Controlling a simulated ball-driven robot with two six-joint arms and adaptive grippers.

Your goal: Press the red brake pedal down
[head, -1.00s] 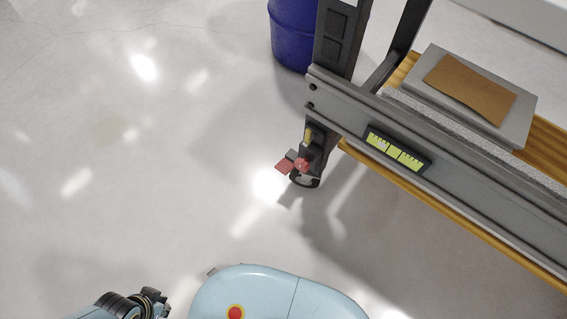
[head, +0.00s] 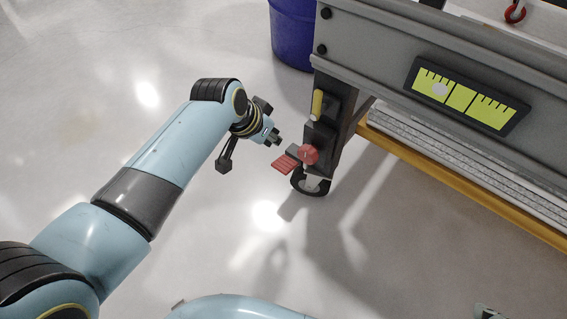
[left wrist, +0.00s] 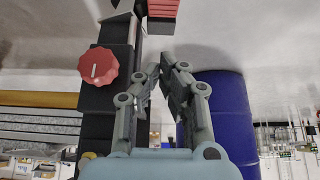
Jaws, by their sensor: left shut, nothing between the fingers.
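The red brake pedal (head: 284,165) juts out from the foot of the fixture's dark leg, just above the caster (head: 311,184). It also shows at the top edge of the left wrist view (left wrist: 163,9), partly cut off. A round red knob (head: 309,154) sits on the leg beside it, and shows again in the left wrist view (left wrist: 98,67). My left gripper (head: 276,138) is shut and empty, close to the leg. In the head picture it is just above the pedal, with a gap between them.
The grey fixture beam (head: 390,60) with a yellow-green level gauge (head: 465,95) runs to the right above a yellow-edged shelf (head: 450,190). A blue barrel (head: 292,35) stands behind the leg. The floor left of the leg is clear apart from my arm.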

